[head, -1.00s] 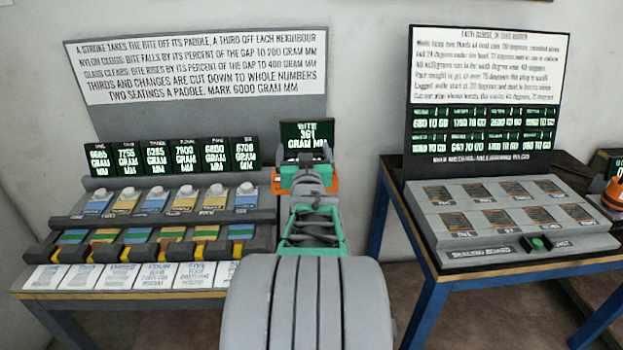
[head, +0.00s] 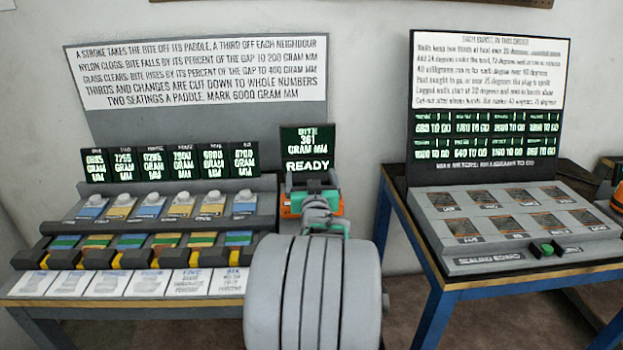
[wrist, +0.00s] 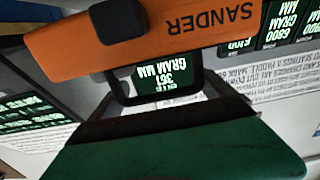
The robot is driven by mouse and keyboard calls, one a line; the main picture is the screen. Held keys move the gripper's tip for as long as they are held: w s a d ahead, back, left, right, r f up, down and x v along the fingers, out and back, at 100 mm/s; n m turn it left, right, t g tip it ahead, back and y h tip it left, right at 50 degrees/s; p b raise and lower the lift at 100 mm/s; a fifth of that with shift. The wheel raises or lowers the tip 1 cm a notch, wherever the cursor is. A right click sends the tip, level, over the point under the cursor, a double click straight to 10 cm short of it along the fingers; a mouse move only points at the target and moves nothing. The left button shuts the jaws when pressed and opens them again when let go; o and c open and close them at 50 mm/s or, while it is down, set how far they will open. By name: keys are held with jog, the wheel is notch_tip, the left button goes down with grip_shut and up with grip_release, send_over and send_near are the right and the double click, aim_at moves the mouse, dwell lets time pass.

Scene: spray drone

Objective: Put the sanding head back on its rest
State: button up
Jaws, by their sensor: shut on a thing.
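The sanding head (wrist: 190,30) shows in the wrist view as an orange bar lettered SANDER, upside down, with a dark knob. My gripper (head: 312,188) is shut on it below the bite display at the right end of the left bench. In the head view, orange (head: 290,211) shows around green and black parts there. A dark green block with a black edge (wrist: 170,150) fills the bottom of the wrist view; I cannot tell which part it is. My arm hides most of the rest. I cannot tell whether the head touches it.
The bite display (head: 307,150) reads 361 GRAM MM, READY. Left of it stand a row of paddles (head: 152,205), small displays and white cards (head: 150,284). A sealing board (head: 480,262) stands on the blue-legged table at right. A gap separates the tables.

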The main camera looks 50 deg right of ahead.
jog(key=shift+f+b, duration=0.25)
jog(key=shift+b, duration=0.25)
jog(key=o, duration=1.8)
jog(key=shift+f, duration=0.1)
jog(key=shift+c, duration=0.2)
jog(key=shift+r+p, duration=0.45)
jog(key=shift+p, duration=0.15)
jog(key=shift+r+p, duration=0.65)
jog(key=shift+p, duration=0.25)
jog(key=shift+s+a+f+b, duration=0.6)
jog(key=shift+s+a+b, duration=0.1)
jog(key=shift+s+a, duration=0.1)
jog(key=v, duration=0.9)
jog(key=shift+s+a+b, duration=0.25)
jog(key=shift+a+b, duration=0.05)
jog(key=shift+r, duration=0.1)
